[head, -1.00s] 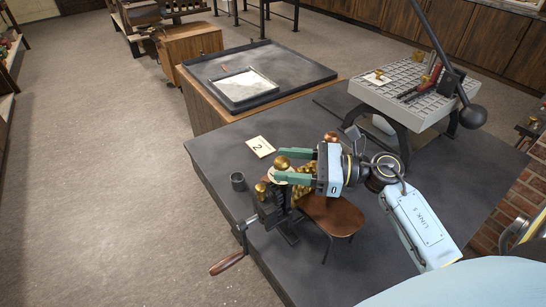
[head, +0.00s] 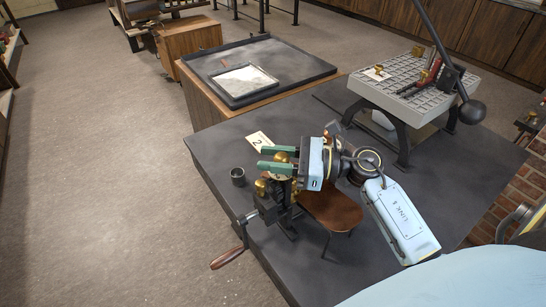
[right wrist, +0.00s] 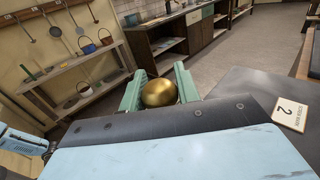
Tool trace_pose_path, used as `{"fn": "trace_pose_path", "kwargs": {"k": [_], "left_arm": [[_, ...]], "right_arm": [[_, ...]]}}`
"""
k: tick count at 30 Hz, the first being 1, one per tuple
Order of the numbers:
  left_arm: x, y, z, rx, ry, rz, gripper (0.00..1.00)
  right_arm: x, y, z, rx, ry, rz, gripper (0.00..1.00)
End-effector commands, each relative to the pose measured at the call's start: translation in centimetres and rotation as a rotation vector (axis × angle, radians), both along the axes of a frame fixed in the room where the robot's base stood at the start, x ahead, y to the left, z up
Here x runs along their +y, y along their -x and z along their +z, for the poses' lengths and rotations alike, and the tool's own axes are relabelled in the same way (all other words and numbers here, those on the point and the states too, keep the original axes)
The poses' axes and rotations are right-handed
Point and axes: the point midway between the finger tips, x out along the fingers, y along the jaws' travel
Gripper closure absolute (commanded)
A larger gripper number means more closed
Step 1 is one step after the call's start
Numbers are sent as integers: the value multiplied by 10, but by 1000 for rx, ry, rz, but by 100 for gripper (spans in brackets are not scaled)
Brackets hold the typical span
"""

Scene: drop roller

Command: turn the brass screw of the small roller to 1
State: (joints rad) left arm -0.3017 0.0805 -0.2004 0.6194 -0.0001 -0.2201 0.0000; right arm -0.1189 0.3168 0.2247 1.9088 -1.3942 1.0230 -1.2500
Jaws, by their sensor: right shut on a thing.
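The small roller (head: 268,207) stands on the dark table with a crank at its left. Its brass screw (head: 283,157) has a round head, which also shows in the right wrist view (right wrist: 158,93) between two green fingers. My right gripper (head: 268,158) is shut on this brass screw, one finger on each side. A second brass knob (head: 261,186) sits lower and nearer on the roller. A card reading 2 (head: 259,141) lies on the table behind the roller, and it also shows in the right wrist view (right wrist: 290,114). My left gripper is not in view.
A small dark cup (head: 238,177) stands left of the roller. A brown wooden stool-like seat (head: 334,211) is just right of it. A grey gridded tray on legs (head: 405,85) stands at the back right. A dark slab with a pale sheet (head: 243,80) lies behind.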

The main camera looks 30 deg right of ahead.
Motion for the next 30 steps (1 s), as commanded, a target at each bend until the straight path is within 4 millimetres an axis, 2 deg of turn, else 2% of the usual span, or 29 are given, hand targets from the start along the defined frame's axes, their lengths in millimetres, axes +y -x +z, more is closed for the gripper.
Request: {"fn": "trace_pose_path", "kwargs": {"k": [11,30], "left_arm": [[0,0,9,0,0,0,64],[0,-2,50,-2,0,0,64]], "right_arm": [[-1,0,1,2,0,-111,91],[-7,-5,2,2,0,-507,91]]}}
